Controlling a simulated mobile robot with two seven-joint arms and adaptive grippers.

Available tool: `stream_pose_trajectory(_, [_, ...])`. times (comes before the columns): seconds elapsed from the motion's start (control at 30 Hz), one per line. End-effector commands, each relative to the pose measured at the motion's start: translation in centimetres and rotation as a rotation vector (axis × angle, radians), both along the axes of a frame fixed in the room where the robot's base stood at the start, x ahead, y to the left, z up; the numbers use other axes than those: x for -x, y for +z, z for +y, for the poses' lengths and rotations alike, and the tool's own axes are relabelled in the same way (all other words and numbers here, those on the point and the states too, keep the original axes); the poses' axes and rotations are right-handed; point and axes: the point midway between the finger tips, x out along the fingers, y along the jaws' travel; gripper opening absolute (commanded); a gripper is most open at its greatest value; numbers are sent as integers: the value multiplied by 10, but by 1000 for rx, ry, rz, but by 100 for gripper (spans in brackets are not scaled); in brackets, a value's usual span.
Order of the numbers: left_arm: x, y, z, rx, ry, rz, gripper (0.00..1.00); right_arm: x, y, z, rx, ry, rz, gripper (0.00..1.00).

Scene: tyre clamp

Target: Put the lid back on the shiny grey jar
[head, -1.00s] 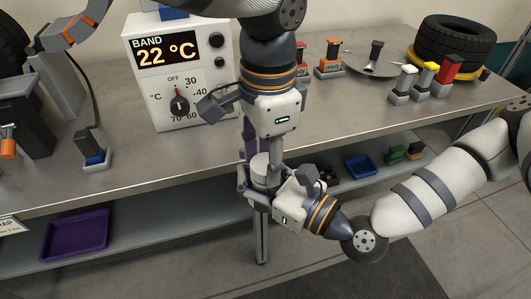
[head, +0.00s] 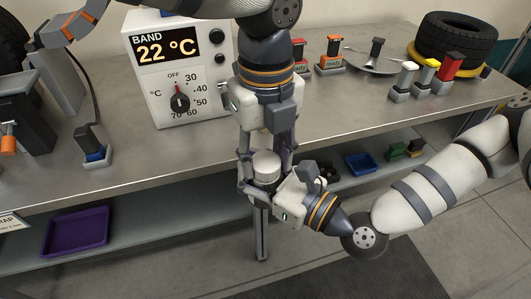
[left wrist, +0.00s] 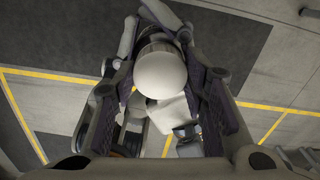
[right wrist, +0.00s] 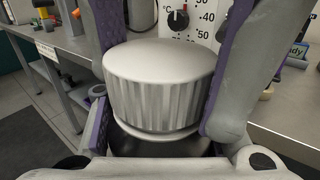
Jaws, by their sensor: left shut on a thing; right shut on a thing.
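The lid (right wrist: 158,88) is pale grey, round and ribbed at the side. It sits level over the shiny grey jar (right wrist: 160,147), whose dark body shows just below it. I cannot tell whether it is fully screwed down. My left gripper (head: 265,172) comes down from above, its fingers on either side of the lid, shut on it. The lid's round top shows between those fingers in the left wrist view (left wrist: 162,75). My right gripper (head: 258,190) reaches in from the lower right and is shut on the jar, most of which its fingers hide.
The jar is held in front of the steel bench edge (head: 170,167). A white temperature box (head: 205,110) stands behind on the bench. A purple tray (head: 75,232) and a blue tray (head: 361,164) lie on the lower shelf. The floor in front is clear.

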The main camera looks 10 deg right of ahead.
Motion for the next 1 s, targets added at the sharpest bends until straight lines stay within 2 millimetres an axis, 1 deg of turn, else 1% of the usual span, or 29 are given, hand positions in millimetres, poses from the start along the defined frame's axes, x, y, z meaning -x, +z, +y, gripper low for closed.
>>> stream_pose_trajectory(0.07, [0, 1, 0, 2, 2, -1, 25, 0, 0, 0, 0, 0, 0, 0])
stream_pose_trajectory(0.1, [0, 1, 0, 2, 2, -1, 44, 0, 0, 0, 0, 0, 0, 0])
stream_pose_trajectory(0.17, [0, 1, 0, 2, 2, -1, 58, 0, 0, 0, 0, 0, 0, 0])
stream_pose_trajectory(0.2, [0, 1, 0, 2, 3, -1, 60, 0, 0, 0, 0, 0, 0, 0])
stream_pose_trajectory(0.43, [0, 1, 0, 1, 3, -1, 60, 0, 1, 0, -1, 0, -1, 0])
stream_pose_trajectory(0.53, [0, 4, 0, 1, 4, -1, 60, 0, 1, 0, -1, 0, -1, 0])
stream_pose_trajectory(0.63, [-1, 14, -1, 2, 5, -4, 60, 0, 1, 0, 0, 0, -1, 0])
stream_pose_trajectory(0.83, [0, 42, -1, 1, 5, -3, 60, 0, 1, 0, -1, 0, -2, 0])
stream_pose_trajectory(0.9, [0, 46, -1, 1, 5, -1, 60, 0, 1, 0, -1, 0, -2, 0])
stream_pose_trajectory(1.0, [0, 46, -1, 0, 4, 0, 60, 0, 1, 0, -1, 0, -2, 0])
